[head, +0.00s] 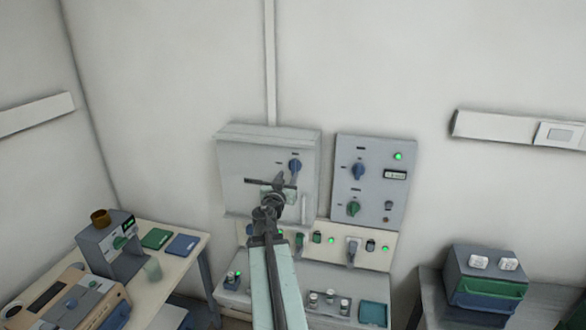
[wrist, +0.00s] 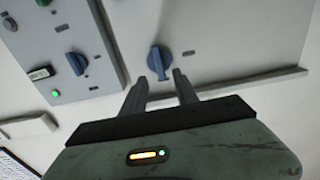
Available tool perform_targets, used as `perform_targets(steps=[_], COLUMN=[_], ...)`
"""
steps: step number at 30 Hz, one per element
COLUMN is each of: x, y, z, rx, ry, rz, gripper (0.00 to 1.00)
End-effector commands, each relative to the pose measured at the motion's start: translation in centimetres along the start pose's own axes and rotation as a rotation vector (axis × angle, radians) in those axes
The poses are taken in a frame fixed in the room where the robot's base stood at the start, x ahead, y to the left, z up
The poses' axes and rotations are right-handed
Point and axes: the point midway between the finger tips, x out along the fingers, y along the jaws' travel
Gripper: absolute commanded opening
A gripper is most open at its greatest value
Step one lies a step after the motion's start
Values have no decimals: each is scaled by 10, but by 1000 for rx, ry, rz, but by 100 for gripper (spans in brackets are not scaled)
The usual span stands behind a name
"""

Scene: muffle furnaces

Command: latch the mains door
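The mains door is taken to be the front of the grey wall box (head: 240,165), which looks closed or nearly so; I cannot tell exactly. Its blue knob (head: 295,165) is near the upper right of the front. My gripper (head: 280,180) is in front of the box, a little below and left of the knob in the head view. In the wrist view my gripper (wrist: 159,76) is open with nothing held. The blue knob (wrist: 159,60) appears between and just past the two fingertips, its handle roughly upright in that view. Contact with the fingers cannot be told.
A second panel (head: 375,150) to the right has a blue knob, a green knob and a lit green lamp. Below is a bench console (head: 380,250) with switches and lamps. A side table (head: 180,235) stands left; a grey-green box (head: 485,275) stands right.

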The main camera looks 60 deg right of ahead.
Motion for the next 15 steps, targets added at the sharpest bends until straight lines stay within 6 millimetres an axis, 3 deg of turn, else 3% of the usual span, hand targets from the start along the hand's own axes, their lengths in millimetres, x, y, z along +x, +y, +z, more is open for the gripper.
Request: perform_targets(steps=[9,15], x=[59,64], y=[0,1], z=[0,0], rx=[0,0], ry=[-1,-1], rz=[2,0], gripper=[35,35])
